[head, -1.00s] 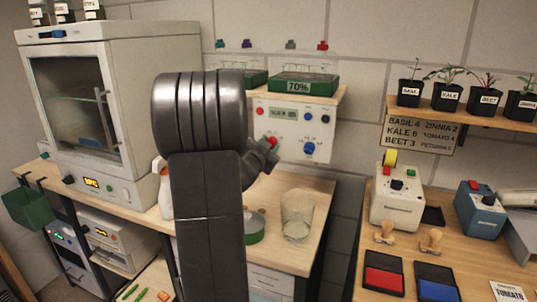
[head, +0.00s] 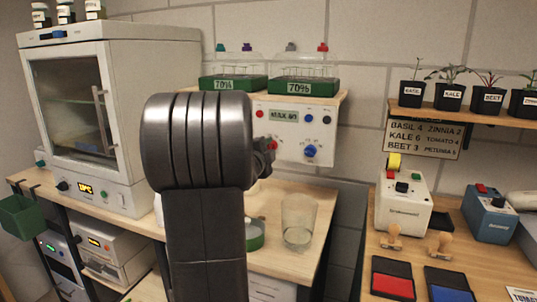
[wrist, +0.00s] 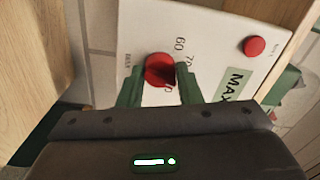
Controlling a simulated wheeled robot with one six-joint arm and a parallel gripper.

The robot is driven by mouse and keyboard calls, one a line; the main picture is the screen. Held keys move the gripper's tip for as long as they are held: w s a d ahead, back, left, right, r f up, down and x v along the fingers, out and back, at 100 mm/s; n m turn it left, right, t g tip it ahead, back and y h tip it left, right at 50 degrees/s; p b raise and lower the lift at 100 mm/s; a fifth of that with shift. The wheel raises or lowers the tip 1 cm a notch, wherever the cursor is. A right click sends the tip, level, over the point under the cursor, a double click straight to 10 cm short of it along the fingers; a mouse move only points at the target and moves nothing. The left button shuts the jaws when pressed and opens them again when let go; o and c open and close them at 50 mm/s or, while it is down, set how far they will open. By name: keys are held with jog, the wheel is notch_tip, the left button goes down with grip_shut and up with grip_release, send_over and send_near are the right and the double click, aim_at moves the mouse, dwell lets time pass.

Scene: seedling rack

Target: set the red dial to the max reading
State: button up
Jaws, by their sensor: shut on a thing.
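The red dial (wrist: 158,70) is on the white control panel (wrist: 145,25) in the wrist view, between the two green fingers of my gripper (wrist: 160,69). The fingers are shut on its sides. Its dark pointer mark faces down and right in the picture, near a partly hidden number ending in 0. The numbers 60 and 70 show beside it. The green display (wrist: 232,86) reads MAX, with the rest cut off or hidden. In the head view, the display (head: 284,116) starts with MAX, and my gripper (head: 269,148) is at the panel's left side, partly hidden by my arm.
A red button (wrist: 254,46) sits on the panel. A blue knob (head: 310,151) is to the right of the dial. Green racks (head: 303,86) stand on the shelf above. A clear beaker (head: 298,222) stands on the bench below. A white oven (head: 120,110) is at the left.

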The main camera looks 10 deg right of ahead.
jog(key=shift+m, duration=0.4)
jog(key=o, duration=1)
jog(key=shift+c, duration=0.2)
jog(key=shift+s, duration=0.1)
jog(key=v, duration=1.3)
jog(key=shift+s+a, duration=0.25)
jog(key=x, duration=1.4)
jog(key=shift+s, duration=0.1)
